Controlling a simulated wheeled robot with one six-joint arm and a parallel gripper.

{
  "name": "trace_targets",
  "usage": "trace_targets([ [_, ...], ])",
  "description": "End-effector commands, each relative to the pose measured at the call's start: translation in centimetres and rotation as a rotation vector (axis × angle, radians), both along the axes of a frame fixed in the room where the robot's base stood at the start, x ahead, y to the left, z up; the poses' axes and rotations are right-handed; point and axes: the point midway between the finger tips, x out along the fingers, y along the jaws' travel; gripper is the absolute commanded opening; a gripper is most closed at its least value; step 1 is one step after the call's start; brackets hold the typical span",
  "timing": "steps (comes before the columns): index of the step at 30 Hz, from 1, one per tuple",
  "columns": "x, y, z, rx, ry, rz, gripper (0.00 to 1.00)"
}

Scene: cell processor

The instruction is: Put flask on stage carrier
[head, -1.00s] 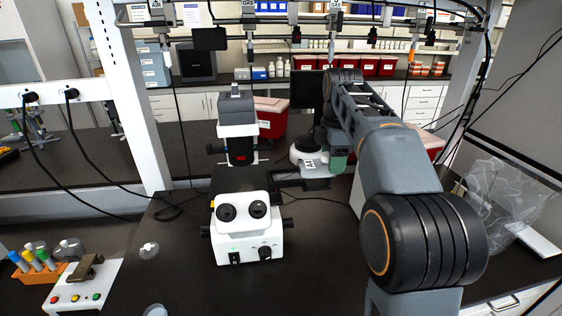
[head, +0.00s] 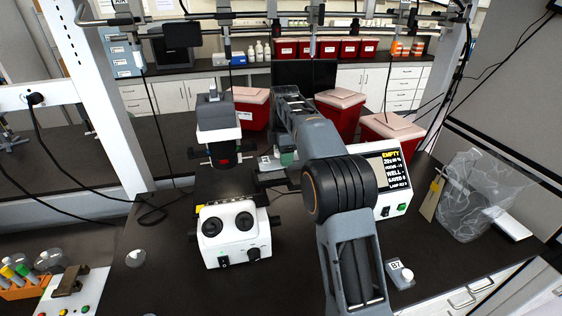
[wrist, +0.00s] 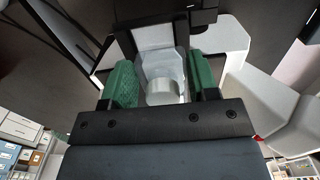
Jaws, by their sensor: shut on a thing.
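My gripper (wrist: 162,86) has its green fingers shut on a clear, pale flask (wrist: 172,66), whose round cap faces the wrist camera. In the head view, my gripper (head: 286,157) is just right of the white and black microscope (head: 225,190), at stage height. The held flask's pale label (head: 265,163) shows left of the fingers. The stage carrier (head: 272,182) appears as a dark plate jutting right from the microscope stage, beside and below the flask. A dark frame (wrist: 147,36) lies beyond the flask in the wrist view. Contact between flask and carrier cannot be told.
A white instrument with a screen (head: 385,165) stands right of my arm. A flask labelled B7 (head: 400,275) lies on the bench at front right, and a small clear vessel (head: 135,258) at left. Red bins (head: 338,115) stand behind. A clear bag (head: 480,190) is at right.

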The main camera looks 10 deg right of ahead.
Motion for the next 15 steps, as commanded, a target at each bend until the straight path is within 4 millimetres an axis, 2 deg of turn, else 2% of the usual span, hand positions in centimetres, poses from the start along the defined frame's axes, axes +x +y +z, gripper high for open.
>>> trace_targets([
  [5, 0.6, 0.2, -0.6, 0.000, 0.000, 0.000, 0.12],
  [8, 1.3, 0.5, -1.6, 0.000, 0.002, 0.000, 0.12],
  [12, 1.2, 0.5, -3.5, 0.000, 0.002, 0.000, 0.12],
  [15, 1.2, 0.5, -4.3, 0.000, 0.001, 0.000, 0.12],
])
